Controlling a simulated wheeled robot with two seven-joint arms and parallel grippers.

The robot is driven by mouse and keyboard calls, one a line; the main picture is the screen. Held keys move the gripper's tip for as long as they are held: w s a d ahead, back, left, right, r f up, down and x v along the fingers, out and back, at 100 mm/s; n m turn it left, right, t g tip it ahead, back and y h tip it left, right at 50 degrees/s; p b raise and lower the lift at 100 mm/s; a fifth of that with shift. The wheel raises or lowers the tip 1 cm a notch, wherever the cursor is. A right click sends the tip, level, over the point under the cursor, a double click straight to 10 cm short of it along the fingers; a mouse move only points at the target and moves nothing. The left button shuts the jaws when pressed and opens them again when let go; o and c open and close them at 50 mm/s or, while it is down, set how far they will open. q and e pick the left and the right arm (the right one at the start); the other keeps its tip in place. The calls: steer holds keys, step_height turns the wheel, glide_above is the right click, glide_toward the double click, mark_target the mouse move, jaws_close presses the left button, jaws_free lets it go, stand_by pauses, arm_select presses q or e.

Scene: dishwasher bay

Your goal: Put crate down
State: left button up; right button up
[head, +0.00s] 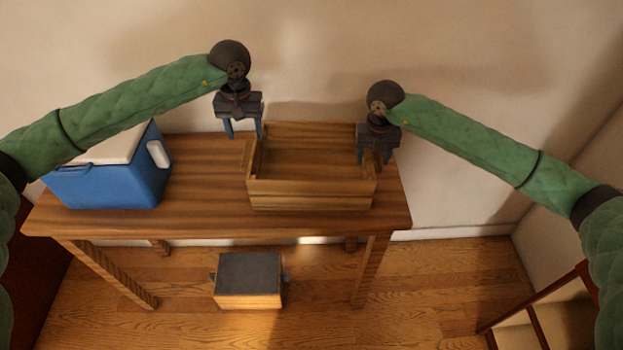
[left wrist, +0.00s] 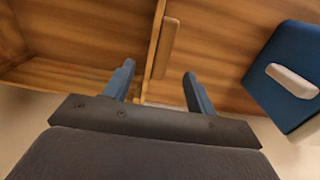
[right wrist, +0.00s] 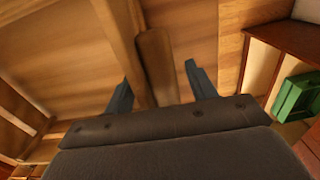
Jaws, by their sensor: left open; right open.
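The wooden crate (head: 310,196) is open-topped and empty, and it appears to rest level on the right part of the wooden table (head: 205,200). My left gripper (head: 244,136) is open above the crate's left side, toward the back. In the left wrist view the crate's side wall and its handle (left wrist: 167,48) show between the spread fingers (left wrist: 158,72). My right gripper (head: 374,161) is open at the crate's right side. In the right wrist view the handle (right wrist: 158,68) lies between its open fingers (right wrist: 158,80). I cannot tell whether any finger touches the crate.
A blue cooler (head: 115,186) with a white lid stands on the table's left end, and also shows in the left wrist view (left wrist: 268,88). A dark-topped box (head: 249,275) is on the floor below. A green crate (right wrist: 296,98) shows at right. The wall is close behind the table.

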steer(key=shift+r, duration=0.3)
arm_select(q)
step_height(320, 180, up, 2)
steer(key=shift+r, duration=0.1)
arm_select(e)
step_height(320, 180, up, 11)
steer(key=shift+r, duration=0.15)
stand_by(0.5)
